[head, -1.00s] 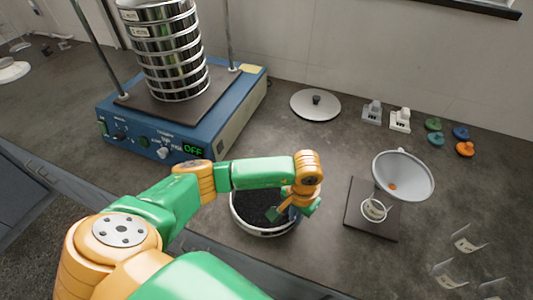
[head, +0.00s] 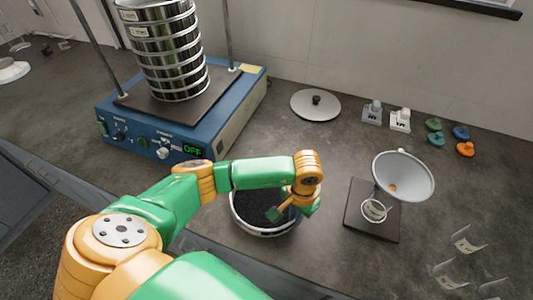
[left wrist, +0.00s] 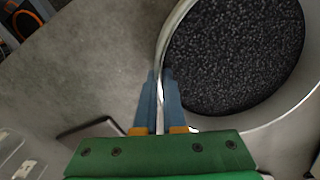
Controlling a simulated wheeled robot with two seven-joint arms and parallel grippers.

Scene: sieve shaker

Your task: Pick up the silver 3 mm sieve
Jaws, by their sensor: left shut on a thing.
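A round silver sieve (head: 238,217) filled with black granules stands on the counter in front of the shaker. No size label on it is readable in these views. My left gripper (head: 284,211) reaches over its right side. In the left wrist view my left gripper (left wrist: 159,95) is shut on the sieve's rim (left wrist: 164,45), one blue finger on each side of the wall. I cannot tell whether the sieve is clear of the counter. A stack of silver sieves (head: 168,60) with small labels stands on the blue shaker (head: 160,140). My right gripper does not show.
A round lid (head: 315,105) lies behind the sieve. Small weights, coloured knobs and clear holders lie farther right. The shaker's rods stand beside the stack. Counter between lid and plate is free.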

